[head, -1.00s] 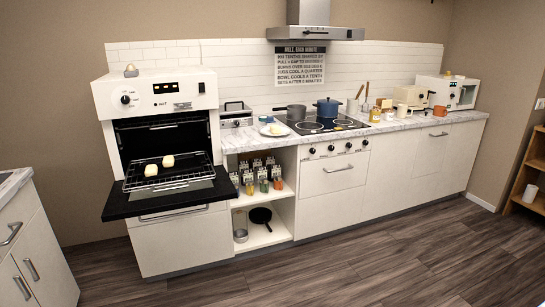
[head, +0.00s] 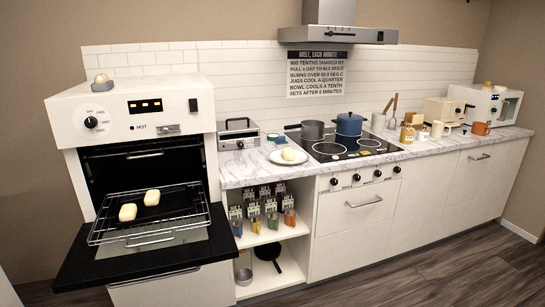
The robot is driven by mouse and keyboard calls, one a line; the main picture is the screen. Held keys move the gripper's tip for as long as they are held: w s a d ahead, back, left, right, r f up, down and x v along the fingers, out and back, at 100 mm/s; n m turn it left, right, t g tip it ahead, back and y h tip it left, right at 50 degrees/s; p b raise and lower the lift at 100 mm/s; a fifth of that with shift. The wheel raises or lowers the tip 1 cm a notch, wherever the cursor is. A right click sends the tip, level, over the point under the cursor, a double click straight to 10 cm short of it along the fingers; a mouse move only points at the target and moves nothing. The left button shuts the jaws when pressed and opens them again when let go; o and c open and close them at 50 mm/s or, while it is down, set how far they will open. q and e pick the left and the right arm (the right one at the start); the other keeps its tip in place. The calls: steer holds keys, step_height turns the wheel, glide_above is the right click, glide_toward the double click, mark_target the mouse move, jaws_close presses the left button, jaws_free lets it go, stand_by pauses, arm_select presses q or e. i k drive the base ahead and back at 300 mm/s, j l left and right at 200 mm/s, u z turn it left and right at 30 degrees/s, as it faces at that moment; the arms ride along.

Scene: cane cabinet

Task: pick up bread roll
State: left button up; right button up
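Two pale bread rolls lie on the wire rack (head: 185,219) that sticks out of the open oven at the left: one roll (head: 128,212) at the front left, the other roll (head: 152,197) just behind and to its right. Another pale, rounded roll-like item (head: 289,154) sits on a white plate (head: 278,157) on the counter. A similar rounded item (head: 101,79) rests on top of the oven. Neither of my grippers is in view.
The black oven door (head: 85,262) is folded down below the rack and juts out. A toaster (head: 238,134), a grey pot (head: 312,130) and a blue pot (head: 349,124) stand along the counter. Open shelves hold several jars. The floor (head: 400,275) at the right is clear.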

mark_target(288, 154)
steer(key=i+z, duration=0.9)
steer(key=i+l, duration=0.15)
steer(key=i, duration=0.4)
steer(key=i+l+z, duration=0.1)
steer(key=i, duration=0.45)
